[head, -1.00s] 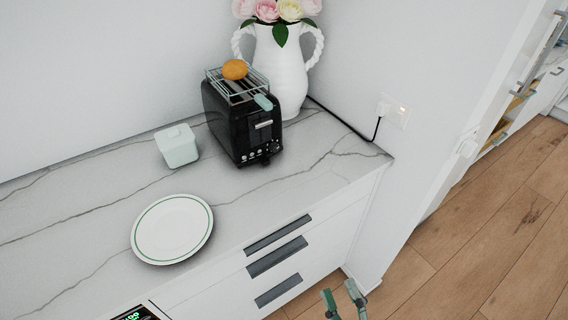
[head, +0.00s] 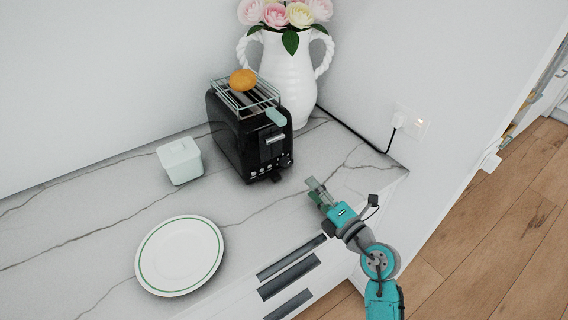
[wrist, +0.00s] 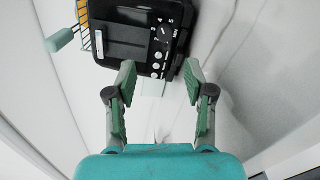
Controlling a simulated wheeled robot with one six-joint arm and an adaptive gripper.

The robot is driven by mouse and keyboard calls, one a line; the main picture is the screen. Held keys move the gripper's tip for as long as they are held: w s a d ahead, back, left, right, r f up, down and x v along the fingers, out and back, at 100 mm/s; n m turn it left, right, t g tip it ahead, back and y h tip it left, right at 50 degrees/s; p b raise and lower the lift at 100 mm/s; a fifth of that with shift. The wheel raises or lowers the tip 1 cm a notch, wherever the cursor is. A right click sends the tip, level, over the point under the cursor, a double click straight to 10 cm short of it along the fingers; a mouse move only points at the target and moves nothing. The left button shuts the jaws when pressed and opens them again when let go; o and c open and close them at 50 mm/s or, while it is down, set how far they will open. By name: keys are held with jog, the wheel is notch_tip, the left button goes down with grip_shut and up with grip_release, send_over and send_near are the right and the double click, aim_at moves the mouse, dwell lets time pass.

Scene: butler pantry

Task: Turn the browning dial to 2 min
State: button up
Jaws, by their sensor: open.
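The black toaster (head: 240,135) stands on the marble counter, its control end facing my gripper. The browning dial (wrist: 163,31) is a dark round knob with white numbers around it, on the toaster's end face in the wrist view; it also shows, small, in the head view (head: 286,160). I cannot read its exact setting. Several round buttons (wrist: 156,55) sit beside the dial. My gripper (head: 316,190) is open and empty, in front of the toaster and apart from it. In the wrist view, its two fingers (wrist: 160,72) spread on either side below the dial.
An orange-brown roll (head: 243,79) lies on the wire rack above the toaster. A white vase (head: 288,70) with flowers stands behind it. A pale lidded box (head: 181,161) and a green-rimmed plate (head: 180,256) are to the left. A cord runs to the wall outlet (head: 411,122).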

aim_at(287, 164)
jog(key=shift+w+a+f, duration=0.3)
jog(key=shift+w, duration=0.1)
jog(key=x, duration=1)
jog(key=shift+w+a, duration=0.15)
grip_shut()
